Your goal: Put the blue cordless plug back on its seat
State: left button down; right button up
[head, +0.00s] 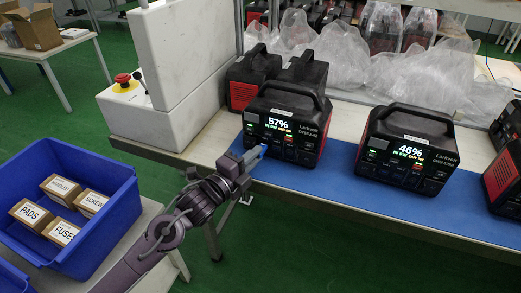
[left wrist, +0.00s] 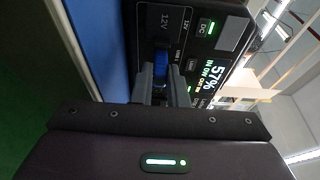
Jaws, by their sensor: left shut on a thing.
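My left gripper (head: 248,159) is shut on the blue cordless plug (head: 262,150), in front of the lower left of the power station reading 57% (head: 312,123). In the left wrist view the blue plug (left wrist: 160,62) shows between the grey fingers (left wrist: 160,85). It points at the station's front panel (left wrist: 205,45), beside the 12V marking. The seat behind the plug is mostly hidden, and I cannot tell whether the plug touches it. My right gripper is not in view.
A second station reading 46% (head: 405,150) stands to the right on the blue mat (head: 340,188). A blue crate (head: 110,215) with several small boxes is at the lower left. A white machine with a red button (head: 122,79) stands left of the stations.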

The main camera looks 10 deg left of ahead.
pick_arm(q)
jog(key=shift+s+a, duration=0.1)
jog(key=shift+s, duration=0.1)
jog(key=shift+s+a+p, duration=0.3)
jog(key=shift+s+p, duration=0.1)
jog(key=shift+s, duration=0.5)
jog(key=shift+s+a+p, duration=0.25)
jog(key=shift+s+p, duration=0.1)
jog(key=shift+s, duration=0.55)
